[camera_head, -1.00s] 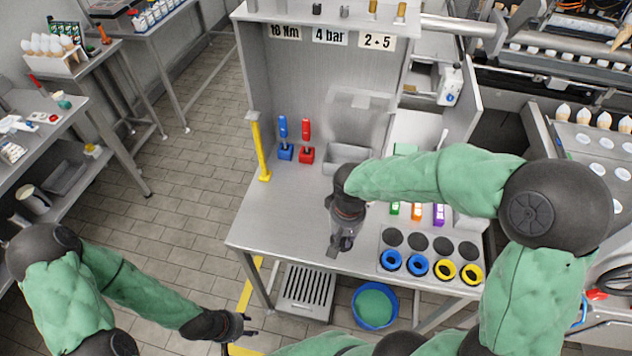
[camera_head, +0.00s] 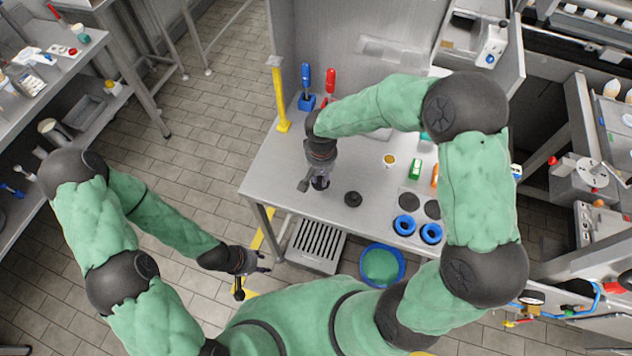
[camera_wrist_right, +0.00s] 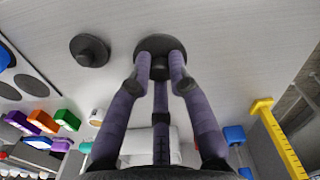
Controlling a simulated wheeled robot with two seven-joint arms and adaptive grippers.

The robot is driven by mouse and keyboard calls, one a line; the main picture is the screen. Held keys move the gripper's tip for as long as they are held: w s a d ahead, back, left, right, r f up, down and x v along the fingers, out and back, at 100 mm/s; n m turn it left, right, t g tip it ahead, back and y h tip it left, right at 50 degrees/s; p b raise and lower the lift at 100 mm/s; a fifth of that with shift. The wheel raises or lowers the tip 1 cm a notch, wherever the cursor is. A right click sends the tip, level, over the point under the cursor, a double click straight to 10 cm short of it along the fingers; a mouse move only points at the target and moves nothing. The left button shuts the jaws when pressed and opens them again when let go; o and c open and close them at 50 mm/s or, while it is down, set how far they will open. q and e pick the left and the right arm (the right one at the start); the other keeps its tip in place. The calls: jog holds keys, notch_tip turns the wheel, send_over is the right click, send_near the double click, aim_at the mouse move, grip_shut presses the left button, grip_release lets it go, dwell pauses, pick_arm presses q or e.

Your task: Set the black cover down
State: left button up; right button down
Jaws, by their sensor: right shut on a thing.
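My right gripper (camera_head: 316,182) is over the left part of the steel table (camera_head: 275,165), shut on a black cover (camera_head: 321,183). In the right wrist view this round black cover (camera_wrist_right: 152,44) sits at the fingertips, its knob between the fingers. I cannot tell whether it touches the table. A second black cover (camera_head: 353,199) with a knob lies on the table to the right of the held one; it also shows in the right wrist view (camera_wrist_right: 90,49). My left gripper (camera_head: 257,270) is low in front of the table, its fingers apart and empty.
Dark discs (camera_head: 409,199) and blue rings (camera_head: 405,226) lie to the right. A small cup (camera_head: 390,160) and a green block (camera_head: 415,169) stand behind them. A yellow post (camera_head: 280,98), blue tool (camera_head: 306,88) and red tool (camera_head: 330,84) stand at the back left.

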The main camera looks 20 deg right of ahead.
jog(key=shift+w+a+f, duration=0.3)
jog(key=shift+w+f, duration=0.1)
jog(key=shift+f, duration=0.25)
jog(key=shift+w+a+f, duration=0.15)
jog(key=shift+a+f, duration=0.1)
jog(key=shift+f, duration=0.15)
jog(key=shift+w+f+b, duration=0.1)
jog(key=shift+f+b, duration=0.2)
jog(key=shift+f, duration=1.15)
jog(key=shift+f, duration=0.1)
jog(key=c, duration=1.2)
grip_release()
jog(key=shift+o, duration=0.2)
